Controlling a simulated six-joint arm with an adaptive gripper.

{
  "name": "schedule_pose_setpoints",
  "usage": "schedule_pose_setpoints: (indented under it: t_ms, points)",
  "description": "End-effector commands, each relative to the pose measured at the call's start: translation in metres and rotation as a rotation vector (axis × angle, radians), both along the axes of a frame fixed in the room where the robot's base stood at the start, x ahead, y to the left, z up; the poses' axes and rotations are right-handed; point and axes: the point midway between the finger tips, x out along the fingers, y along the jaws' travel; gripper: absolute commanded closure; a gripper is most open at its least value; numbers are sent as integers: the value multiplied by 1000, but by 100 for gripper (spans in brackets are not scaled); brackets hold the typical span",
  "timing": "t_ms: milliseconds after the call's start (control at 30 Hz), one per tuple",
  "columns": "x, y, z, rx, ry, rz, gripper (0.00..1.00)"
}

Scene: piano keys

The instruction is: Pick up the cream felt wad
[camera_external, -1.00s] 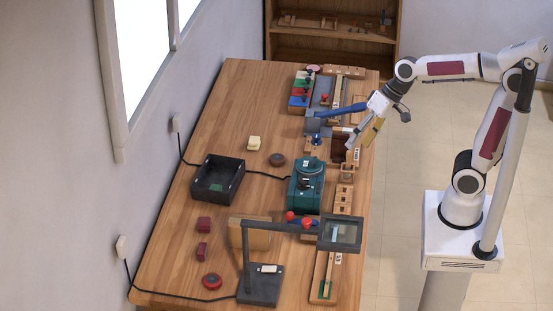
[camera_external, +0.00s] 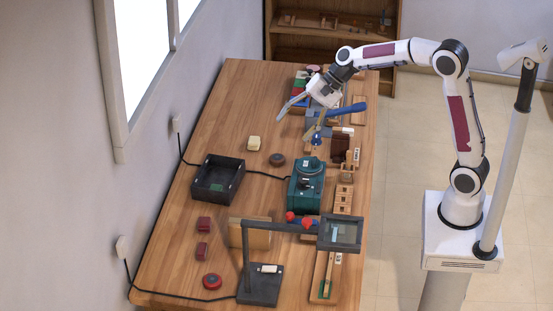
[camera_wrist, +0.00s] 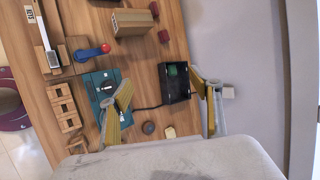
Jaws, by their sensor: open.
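The cream felt wad (camera_external: 254,143) is a small pale block on the wooden table, left of the dark round disc. It also shows in the wrist view (camera_wrist: 169,132), low in the picture between the two fingers and near the right one. My gripper (camera_external: 297,127) is open and empty, above the table and to the right of the wad in the external view. In the wrist view the fingers (camera_wrist: 163,85) are spread wide, with nothing between them at their own height. The wad is fully in sight and apart from the gripper.
A dark round disc (camera_external: 277,159) lies close to the wad. A black open box (camera_external: 218,180) and a teal machine (camera_external: 306,185) stand nearer the camera. A black cable runs between them. The table left of the wad is clear, up to the wall.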

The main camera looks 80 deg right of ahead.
Motion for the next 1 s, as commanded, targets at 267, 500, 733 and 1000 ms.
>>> schedule_pose_setpoints:
  t_ms: [267,500,733,1000]
  points:
    - [51,-44,-26,172,24,-193,37]
    - [88,-87,-52,321,38,-358,37]
    - [118,-132,-83,467,49,-518,37]
    - [144,-189,-124,642,55,-702,37]
